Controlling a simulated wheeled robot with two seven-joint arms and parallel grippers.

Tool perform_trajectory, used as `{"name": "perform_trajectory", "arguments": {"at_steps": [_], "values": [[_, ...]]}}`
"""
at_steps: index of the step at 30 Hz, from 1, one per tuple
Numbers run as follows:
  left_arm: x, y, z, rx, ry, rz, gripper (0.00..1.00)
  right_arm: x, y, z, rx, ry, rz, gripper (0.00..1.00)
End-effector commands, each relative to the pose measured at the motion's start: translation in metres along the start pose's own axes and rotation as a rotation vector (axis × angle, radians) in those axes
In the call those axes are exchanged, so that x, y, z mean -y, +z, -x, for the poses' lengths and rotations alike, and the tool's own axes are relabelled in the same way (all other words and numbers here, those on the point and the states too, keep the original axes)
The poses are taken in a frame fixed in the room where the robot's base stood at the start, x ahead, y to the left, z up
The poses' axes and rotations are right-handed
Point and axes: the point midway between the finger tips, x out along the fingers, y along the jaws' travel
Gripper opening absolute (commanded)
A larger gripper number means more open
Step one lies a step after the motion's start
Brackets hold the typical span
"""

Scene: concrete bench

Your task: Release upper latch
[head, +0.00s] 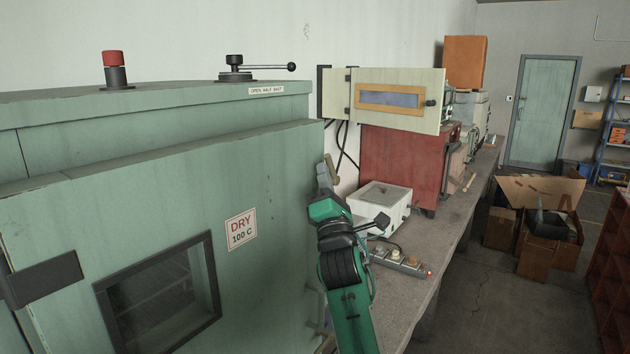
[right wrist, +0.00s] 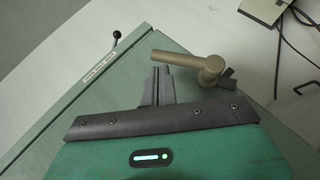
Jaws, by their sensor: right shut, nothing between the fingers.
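The upper latch (right wrist: 203,64) is a tan lever handle at the edge of the green oven door, seen in the right wrist view. Its lever points left and its round pivot is at the right. In the head view a small part of the latch (head: 331,167) shows beside the door's right edge, behind my gripper. My right gripper (right wrist: 161,70) is shut and empty, its fingertips just left of and below the lever. A gap or light touch cannot be told. The gripper also shows in the head view (head: 322,172). My left gripper is out of view.
The green oven (head: 270,175) with a "DRY 100 C" sign fills the left. A second tan handle (head: 318,328) shows low on its edge, partly hidden by my arm. A white box (head: 380,203) and a power strip (head: 402,262) stand on the bench to the right.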

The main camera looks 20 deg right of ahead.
Motion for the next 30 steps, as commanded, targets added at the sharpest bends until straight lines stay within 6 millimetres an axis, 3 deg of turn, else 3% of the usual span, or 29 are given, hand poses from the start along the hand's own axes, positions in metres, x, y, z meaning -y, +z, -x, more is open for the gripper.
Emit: {"name": "perform_trajectory", "arguments": {"at_steps": [15, 30], "values": [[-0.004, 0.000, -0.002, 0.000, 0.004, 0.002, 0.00, 0.001, 0.018, -0.021, 0.000, 0.004, 0.004, 0.00], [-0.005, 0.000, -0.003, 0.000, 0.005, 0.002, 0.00, 0.003, 0.022, -0.027, 0.000, 0.003, 0.003, 0.00]]}}
